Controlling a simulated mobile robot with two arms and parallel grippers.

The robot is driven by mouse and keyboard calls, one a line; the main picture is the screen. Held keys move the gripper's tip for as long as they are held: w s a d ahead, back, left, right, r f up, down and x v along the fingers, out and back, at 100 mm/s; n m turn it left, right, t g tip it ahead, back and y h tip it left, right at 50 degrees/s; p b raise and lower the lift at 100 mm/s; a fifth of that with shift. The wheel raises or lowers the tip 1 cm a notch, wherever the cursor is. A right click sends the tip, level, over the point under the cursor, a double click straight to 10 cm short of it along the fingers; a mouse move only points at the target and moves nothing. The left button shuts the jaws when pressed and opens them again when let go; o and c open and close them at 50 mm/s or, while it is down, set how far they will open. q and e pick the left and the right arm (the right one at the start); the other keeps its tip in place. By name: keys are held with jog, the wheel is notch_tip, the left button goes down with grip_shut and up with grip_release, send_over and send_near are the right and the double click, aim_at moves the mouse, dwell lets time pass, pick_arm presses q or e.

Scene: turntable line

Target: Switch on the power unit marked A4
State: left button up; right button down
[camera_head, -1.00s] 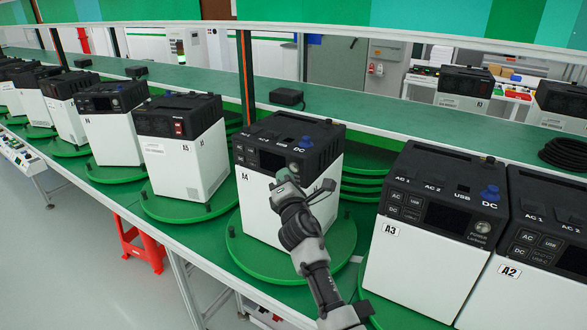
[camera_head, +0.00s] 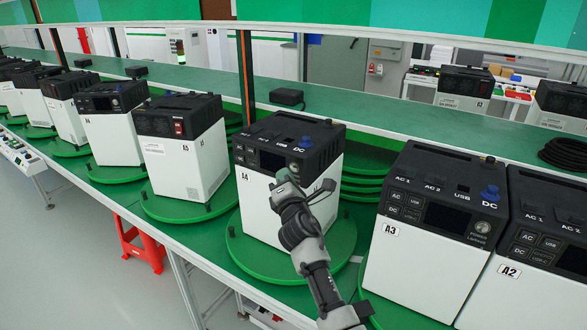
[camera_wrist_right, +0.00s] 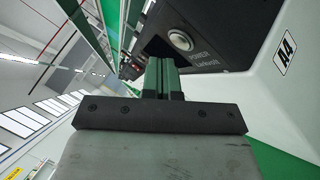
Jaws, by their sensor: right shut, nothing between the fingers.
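The power unit A4 (camera_head: 265,207) is a white box with a black top and black front panel, standing on a green turntable (camera_head: 290,268). Its A4 label (camera_wrist_right: 286,52) and round silver power button (camera_wrist_right: 181,40) show in the right wrist view. My right gripper (camera_head: 282,175) is in front of the right end of A4's panel, fingers shut and empty. In the right wrist view the green fingertips (camera_wrist_right: 162,64) are just below the power button in the picture; I cannot tell whether they touch the unit. My left gripper is not in view.
Unit A3 (camera_head: 415,262) stands to the right, with A2 (camera_head: 510,285) beyond it. Unit A5 (camera_head: 180,165) stands to the left on its own turntable. A red stool (camera_head: 142,248) is on the floor at left.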

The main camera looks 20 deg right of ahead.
jog(key=shift+d, duration=0.1)
jog(key=shift+w+d, duration=0.25)
jog(key=shift+d, duration=0.05)
jog(key=shift+w+d, duration=0.2)
jog(key=shift+d, duration=0.05)
dwell(0.9)
jog(key=shift+a, duration=0.1)
jog(key=shift+s+a, duration=0.5)
jog(key=shift+s+a, duration=0.75)
jog(key=shift+a, duration=0.25)
jog(key=shift+s+a, duration=0.75)
jog(key=shift+a, duration=0.25)
